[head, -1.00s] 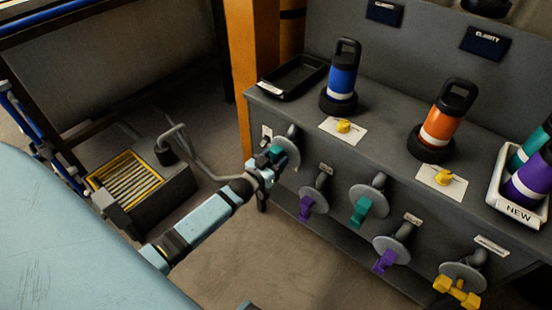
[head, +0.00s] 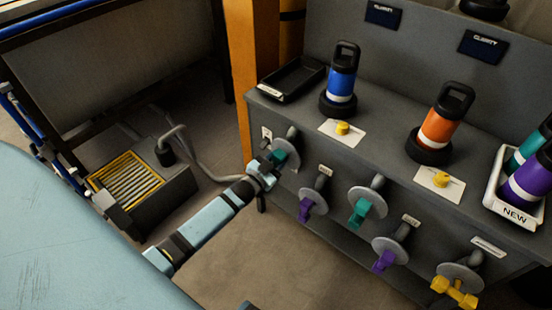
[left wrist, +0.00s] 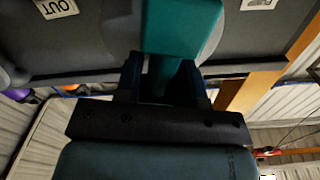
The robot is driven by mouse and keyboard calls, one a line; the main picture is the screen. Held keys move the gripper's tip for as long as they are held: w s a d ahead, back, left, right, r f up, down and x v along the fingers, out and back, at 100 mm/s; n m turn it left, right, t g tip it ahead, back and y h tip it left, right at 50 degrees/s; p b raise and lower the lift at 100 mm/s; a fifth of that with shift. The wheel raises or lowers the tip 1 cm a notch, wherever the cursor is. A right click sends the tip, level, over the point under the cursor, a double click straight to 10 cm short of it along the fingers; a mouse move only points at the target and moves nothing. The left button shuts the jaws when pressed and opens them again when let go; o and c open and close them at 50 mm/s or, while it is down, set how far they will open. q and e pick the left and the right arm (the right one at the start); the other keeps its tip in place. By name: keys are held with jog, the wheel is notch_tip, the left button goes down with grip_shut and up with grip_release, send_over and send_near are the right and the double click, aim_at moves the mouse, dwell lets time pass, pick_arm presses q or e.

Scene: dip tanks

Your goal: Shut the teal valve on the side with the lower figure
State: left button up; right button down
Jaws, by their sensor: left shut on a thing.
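My left gripper (head: 268,164) is shut on the handle of the left teal valve (head: 280,151), at the left end of the bench front. In the left wrist view the teal handle (left wrist: 180,28) sits between the fingers (left wrist: 160,82). A second teal valve (head: 361,211) is to the right, its handle hanging down. Two dark displays labelled CLARITY, one on the left (head: 384,14) and one on the right (head: 478,43), show on the back panel. I cannot read any figure on them. My right gripper is not in view.
Purple valves (head: 306,208) (head: 384,260) and a yellow valve (head: 456,290) stick out along the bench front. A blue-banded canister (head: 341,78), an orange canister (head: 443,121), a black tray (head: 291,79) and a white NEW tray (head: 511,212) stand on top. An orange post (head: 252,70) rises behind my gripper.

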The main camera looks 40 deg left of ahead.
pick_arm(q)
jog(key=m, duration=0.3)
jog(key=shift+d+f+m, duration=0.1)
jog(key=shift+d+m, duration=0.2)
jog(key=shift+m, duration=0.1)
jog(key=m, duration=0.3)
jog(key=shift+d+f+m, duration=0.2)
jog(key=shift+f+m, duration=0.05)
jog(key=shift+m, duration=0.05)
jog(key=m, duration=0.3)
jog(key=shift+d+f+m+b, duration=0.1)
jog(key=shift+f+m+b, duration=0.2)
jog(key=shift+b, duration=0.1)
jog(key=shift+s+f+m+b, duration=0.1)
jog(key=shift+m+b, duration=0.25)
jog(key=shift+m, duration=0.75)
jog(key=shift+d+m+b, duration=0.1)
jog(key=shift+m+b, duration=0.2)
jog(key=shift+m, duration=0.5)
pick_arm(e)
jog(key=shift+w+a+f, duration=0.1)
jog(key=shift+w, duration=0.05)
pick_arm(q)
jog(key=shift+f, duration=0.1)
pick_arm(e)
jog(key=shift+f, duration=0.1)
pick_arm(q)
jog(key=o, duration=0.7)
